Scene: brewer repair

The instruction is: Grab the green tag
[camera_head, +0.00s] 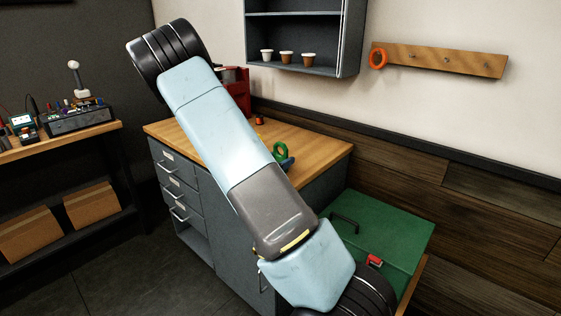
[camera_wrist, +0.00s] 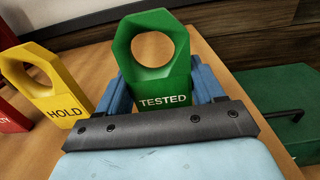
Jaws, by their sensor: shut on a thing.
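The green tag (camera_wrist: 160,80) reads TESTED and has a large round hole in its upper part. In the wrist view it stands upright between the two blue fingers of my gripper (camera_wrist: 160,92), which is shut on its lower part. In the head view the green tag (camera_head: 279,149) shows just right of my arm, above the wooden bench top (camera_head: 323,151). My gripper (camera_head: 285,162) is mostly hidden there behind my arm. I cannot tell whether the tag's bottom touches the bench.
A yellow HOLD tag (camera_wrist: 45,85) stands left of the green one, with a red tag (camera_wrist: 10,118) beyond it. A green toolbox (camera_head: 390,235) sits right of the bench. A wall shelf (camera_head: 305,68) holds cups. An orange ring (camera_head: 378,58) hangs on a peg board (camera_head: 450,61).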

